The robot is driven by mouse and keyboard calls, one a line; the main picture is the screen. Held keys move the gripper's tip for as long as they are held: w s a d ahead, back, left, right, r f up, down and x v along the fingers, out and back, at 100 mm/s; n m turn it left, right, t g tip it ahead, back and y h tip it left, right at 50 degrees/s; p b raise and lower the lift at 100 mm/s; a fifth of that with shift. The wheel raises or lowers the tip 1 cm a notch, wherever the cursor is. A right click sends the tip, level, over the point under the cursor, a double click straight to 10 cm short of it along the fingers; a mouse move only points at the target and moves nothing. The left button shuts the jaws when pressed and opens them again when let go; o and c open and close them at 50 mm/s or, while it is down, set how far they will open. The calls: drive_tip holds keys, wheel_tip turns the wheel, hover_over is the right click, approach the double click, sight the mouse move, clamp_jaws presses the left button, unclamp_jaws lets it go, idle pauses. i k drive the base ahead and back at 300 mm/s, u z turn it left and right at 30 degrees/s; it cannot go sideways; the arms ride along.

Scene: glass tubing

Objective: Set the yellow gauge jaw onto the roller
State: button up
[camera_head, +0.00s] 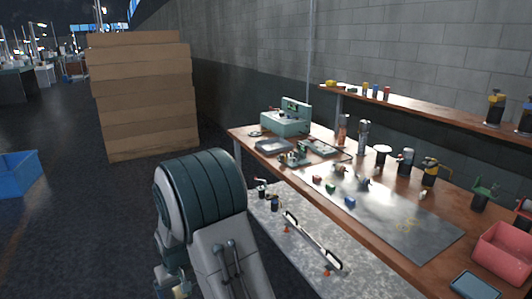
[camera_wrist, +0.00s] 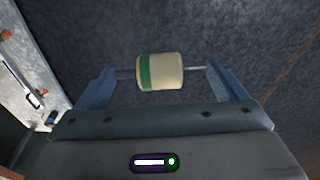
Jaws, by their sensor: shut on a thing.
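My gripper (camera_wrist: 160,75) shows in the wrist view, its two blue fingers wide apart but closed on the ends of a thin metal axle. On the axle sits a cream roller (camera_wrist: 166,72) with a green band (camera_wrist: 144,72) at its left end. It is held over a dark floor, clear of any surface. I cannot pick out the yellow gauge jaw for sure. A small yellow thing (camera_head: 331,83) lies on the wall shelf, and a yellow-and-black tool (camera_head: 430,171) stands on the bench.
A wooden bench (camera_head: 450,205) with a grey mat (camera_head: 400,228) holds several small parts and tools. Below it, a grey speckled surface (camera_head: 362,283) carries a long pale bar (camera_head: 312,240). A red bin (camera_head: 500,255) stands at right.

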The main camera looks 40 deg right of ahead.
sight(283, 158)
drive_tip(key=u, duration=0.25)
drive_tip(key=i, duration=1.35)
drive_tip(key=z, duration=0.5)
drive_tip(key=i, duration=0.9)
drive_tip(key=z, duration=0.9)
